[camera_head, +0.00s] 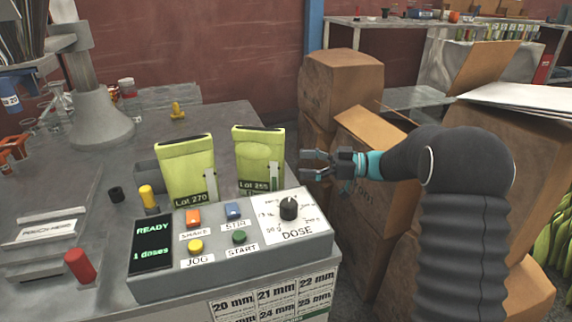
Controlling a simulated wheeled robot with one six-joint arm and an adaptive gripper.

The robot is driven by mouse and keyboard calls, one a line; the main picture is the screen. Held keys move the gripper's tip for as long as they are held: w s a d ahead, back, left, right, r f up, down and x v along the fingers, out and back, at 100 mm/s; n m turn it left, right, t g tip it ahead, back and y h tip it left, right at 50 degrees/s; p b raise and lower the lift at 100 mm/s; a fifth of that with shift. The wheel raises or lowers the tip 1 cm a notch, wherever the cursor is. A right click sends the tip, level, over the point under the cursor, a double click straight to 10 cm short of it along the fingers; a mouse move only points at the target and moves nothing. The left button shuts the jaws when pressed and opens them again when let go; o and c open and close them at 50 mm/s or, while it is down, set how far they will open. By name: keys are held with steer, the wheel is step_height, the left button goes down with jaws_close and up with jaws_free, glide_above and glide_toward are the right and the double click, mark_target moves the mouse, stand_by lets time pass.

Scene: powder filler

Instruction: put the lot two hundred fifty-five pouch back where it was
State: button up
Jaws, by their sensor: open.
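The Lot 255 pouch (260,158) is yellow-green with a dark top edge. It stands upright on the grey table behind the control box, near the table's right edge. A similar Lot 270 pouch (186,170) stands to its left. My gripper (306,165) is open and empty, just right of the Lot 255 pouch and apart from it in the picture, its fingers pointing left. The lower edges of both pouches are partly hidden behind the control box.
The control box (150,289) with buttons and a DOSE knob (289,208) stands in front of the pouches. A grey stand (98,120) is at the left. A yellow peg (147,196) and black cap (116,194) are left of the pouches. Cardboard boxes (342,85) stack at the right.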

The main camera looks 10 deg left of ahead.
steer(key=shift+w+d+r, duration=0.1)
steer(key=shift+d, duration=0.7)
steer(key=w+d+r+m+t+h, duration=0.2)
steer(key=w+r+m+t, duration=0.1)
steer(key=r+t, duration=0.3)
steer(key=w+d+r+m+t+h, duration=0.2)
steer(key=r+m+t+h, duration=0.1)
steer(key=r+t, duration=0.3)
steer(key=s+d+r+m+t+h, duration=0.3)
steer(key=s+d+m+t+h, duration=0.3)
steer(key=d+h, duration=0.4)
steer(key=s+d+f+m+g+h, duration=0.2)
steer(key=s+d+m+g+h, duration=0.15)
steer(key=s+d, duration=0.2)
steer(key=s+f+m+g, duration=0.1)
steer(key=s+f, duration=0.3)
steer(key=s, duration=0.5)
steer(key=s+a+f+m+g, duration=0.1)
steer(key=s+f+g, duration=0.3)
steer(key=s, duration=0.5)
steer(key=s+f+m+g, duration=0.1)
steer(key=s+f+g, duration=0.2)
steer(key=s+f, duration=0.3)
steer(key=s, duration=0.3)
steer(key=shift+s+a, duration=0.15)
steer(key=shift+s, duration=0.25)
steer(key=shift+y, duration=0.25)
